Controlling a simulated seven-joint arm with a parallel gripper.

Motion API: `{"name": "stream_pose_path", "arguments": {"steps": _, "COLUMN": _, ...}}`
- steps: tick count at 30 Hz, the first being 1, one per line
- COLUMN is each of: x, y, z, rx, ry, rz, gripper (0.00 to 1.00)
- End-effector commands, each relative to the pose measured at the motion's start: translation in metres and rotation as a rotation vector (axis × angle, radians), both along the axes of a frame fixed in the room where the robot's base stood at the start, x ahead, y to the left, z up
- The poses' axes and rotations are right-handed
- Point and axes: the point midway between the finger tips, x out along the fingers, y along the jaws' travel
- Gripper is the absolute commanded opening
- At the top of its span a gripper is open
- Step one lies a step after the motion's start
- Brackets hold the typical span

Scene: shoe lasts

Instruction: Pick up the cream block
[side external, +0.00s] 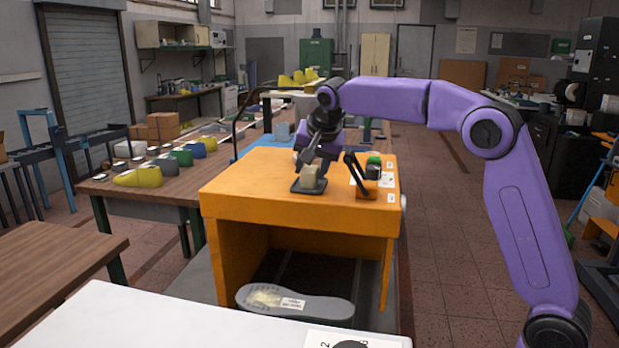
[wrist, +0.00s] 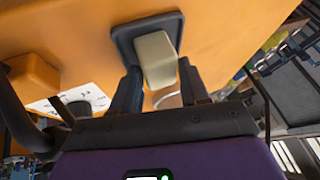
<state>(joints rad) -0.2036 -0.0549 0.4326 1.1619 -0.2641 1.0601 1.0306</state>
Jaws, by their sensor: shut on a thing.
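The cream block (side external: 310,173) stands on a small dark tray (side external: 308,188) on top of the orange bench (side external: 245,195). My gripper (side external: 313,165) reaches down to the block from above. In the wrist view the cream block (wrist: 155,58) is between the two dark fingers of my gripper (wrist: 161,88), which are shut on it. The dark tray (wrist: 122,38) shows around the block in that view. I cannot tell whether the block is touching the tray or slightly above it.
An orange block with a black lever (side external: 362,184) stands just right of the tray, near a dark cylinder with a green top (side external: 373,166). White labels lie at the bench's right edge. Coloured shoe lasts (side external: 148,176) stand on a wooden table to the left.

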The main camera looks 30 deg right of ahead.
Motion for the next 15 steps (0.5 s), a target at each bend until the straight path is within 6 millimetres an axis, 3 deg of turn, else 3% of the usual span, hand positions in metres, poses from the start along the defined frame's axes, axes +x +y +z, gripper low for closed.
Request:
{"name": "stream_pose_path", "arguments": {"steps": 10, "x": 0.000, "y": -0.001, "z": 0.002, "rx": -0.002, "ry": 0.003, "rz": -0.002, "gripper": 0.13}}
{"name": "stream_pose_path", "arguments": {"steps": 15, "x": 0.000, "y": -0.001, "z": 0.012, "rx": -0.001, "ry": 0.000, "rz": -0.002, "gripper": 0.12}}
